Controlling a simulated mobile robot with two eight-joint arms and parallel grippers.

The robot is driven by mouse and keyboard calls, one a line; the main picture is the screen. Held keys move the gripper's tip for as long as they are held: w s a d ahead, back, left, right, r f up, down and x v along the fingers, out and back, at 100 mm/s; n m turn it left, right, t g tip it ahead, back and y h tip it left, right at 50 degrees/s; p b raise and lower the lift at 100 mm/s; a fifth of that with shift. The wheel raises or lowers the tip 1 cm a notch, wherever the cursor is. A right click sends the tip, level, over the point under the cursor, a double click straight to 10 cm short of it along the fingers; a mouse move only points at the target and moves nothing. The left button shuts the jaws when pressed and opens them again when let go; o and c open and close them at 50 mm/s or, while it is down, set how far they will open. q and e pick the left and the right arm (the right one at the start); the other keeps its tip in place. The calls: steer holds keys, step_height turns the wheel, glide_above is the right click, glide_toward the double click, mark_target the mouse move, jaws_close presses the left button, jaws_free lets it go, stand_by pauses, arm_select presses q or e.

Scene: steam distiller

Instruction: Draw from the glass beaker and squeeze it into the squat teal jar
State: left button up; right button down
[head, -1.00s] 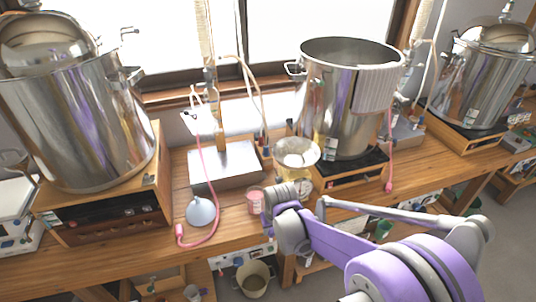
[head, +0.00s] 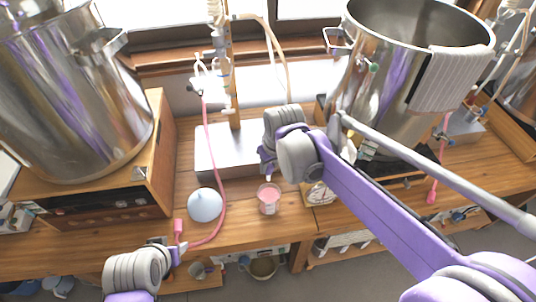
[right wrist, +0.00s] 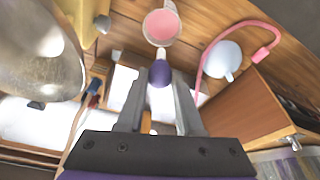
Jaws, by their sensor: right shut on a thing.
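The glass beaker (head: 269,200) holds pink liquid and stands on the wooden bench, right of the pale funnel. It also shows at the top of the right wrist view (right wrist: 161,27). My right gripper (head: 267,166) is above and just behind the beaker. In the right wrist view its fingers (right wrist: 160,88) are shut on a dropper with a purple bulb (right wrist: 160,74). The dropper's pale tip points toward the beaker; whether it touches the liquid cannot be told. My left gripper (head: 176,247) is low at the bench's front edge, its opening unclear. I cannot make out a squat teal jar.
A pale blue funnel (head: 205,205) and a pink hose (head: 214,160) lie left of the beaker. A metal box (head: 212,150) stands behind. Large steel pots stand left (head: 75,95) and right (head: 400,70). Free bench is narrow around the beaker.

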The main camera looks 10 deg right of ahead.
steer(key=shift+s+f, duration=0.3)
steer(key=shift+f, duration=0.1)
arm_select(q)
steer(key=f+b, duration=0.1)
steer(key=s+f+b, duration=0.1)
steer(key=f, duration=0.1)
steer(key=s+f+b, duration=0.1)
steer(key=shift+s+f, duration=0.2)
steer(key=shift+f, duration=0.2)
arm_select(e)
steer(key=x, duration=0.3)
steer(key=s+x, duration=0.1)
steer(key=x, duration=0.1)
steer(key=shift+d+f, duration=0.25)
steer(key=shift+f, duration=0.2)
steer(key=c, duration=1.1)
jaws_free()
jaws_close()
arm_select(q)
steer(key=shift+s+f+g+b, duration=0.15)
steer(key=shift+s+f+b, duration=0.1)
steer(key=shift+f+b, duration=0.6)
steer(key=shift+s+f+g+b, duration=0.15)
steer(key=shift+s+f+b, duration=0.1)
steer(key=shift+f+b, duration=0.6)
arm_select(e)
steer(key=shift+f, duration=2.25)
arm_select(q)
steer(key=shift+f, duration=0.1)
